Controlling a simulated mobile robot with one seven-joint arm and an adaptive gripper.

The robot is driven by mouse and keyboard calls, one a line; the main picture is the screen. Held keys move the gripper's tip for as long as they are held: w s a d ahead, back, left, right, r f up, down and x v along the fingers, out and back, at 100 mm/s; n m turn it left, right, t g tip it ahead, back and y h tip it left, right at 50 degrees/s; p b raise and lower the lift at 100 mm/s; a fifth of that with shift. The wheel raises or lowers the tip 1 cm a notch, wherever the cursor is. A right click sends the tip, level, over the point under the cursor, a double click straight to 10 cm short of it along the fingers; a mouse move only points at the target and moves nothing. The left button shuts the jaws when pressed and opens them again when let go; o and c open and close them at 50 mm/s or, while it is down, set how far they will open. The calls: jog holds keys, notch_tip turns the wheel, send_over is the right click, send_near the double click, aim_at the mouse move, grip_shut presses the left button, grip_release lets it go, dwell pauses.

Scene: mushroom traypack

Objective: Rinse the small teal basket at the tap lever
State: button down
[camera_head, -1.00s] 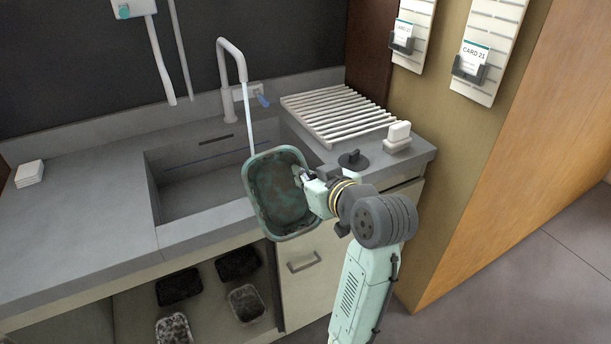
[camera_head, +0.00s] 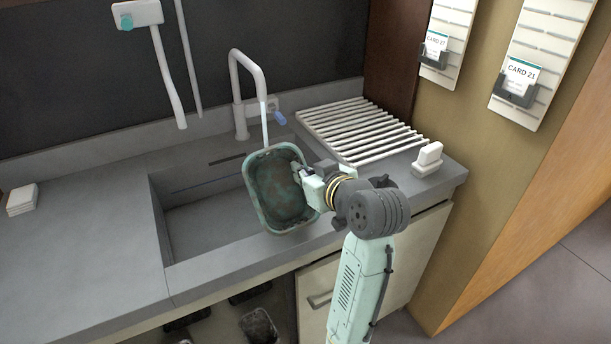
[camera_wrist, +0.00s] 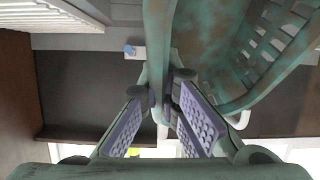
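The teal basket (camera_head: 280,190), stained brown inside, is tilted with its open side facing the head camera, over the front of the sink (camera_head: 205,222). My gripper (camera_head: 298,172) holds it at its right rim. In the wrist view, the two padded fingers (camera_wrist: 163,100) sit on either side of the basket wall (camera_wrist: 158,40). The white tap (camera_head: 250,80) runs, and its water stream (camera_head: 265,122) comes down to the basket's upper edge. Where the water lands is unclear.
A white slatted rack (camera_head: 360,130) and a white block-shaped item (camera_head: 428,158) are on the counter to the right. White squares (camera_head: 22,199) lie at the far left. Dark trays (camera_head: 258,326) stand on the shelf below. Card holders (camera_head: 518,85) hang on the right wall.

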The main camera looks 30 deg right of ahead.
jog(key=w+d+f, duration=0.2)
jog(key=w+d, duration=0.1)
jog(key=w, duration=0.8)
jog(key=shift+w+f, duration=0.15)
jog(key=shift+w, duration=0.15)
dwell(0.6)
jog(key=shift+s+d, duration=0.15)
jog(key=shift+d, duration=0.4)
jog(key=shift+a, duration=0.15)
jog(key=shift+a, duration=0.5)
jog(key=s+a, duration=0.2)
jog(key=s, duration=0.5)
jog(key=shift+s, duration=0.25)
jog(key=shift+d, duration=0.1)
dwell(1.2)
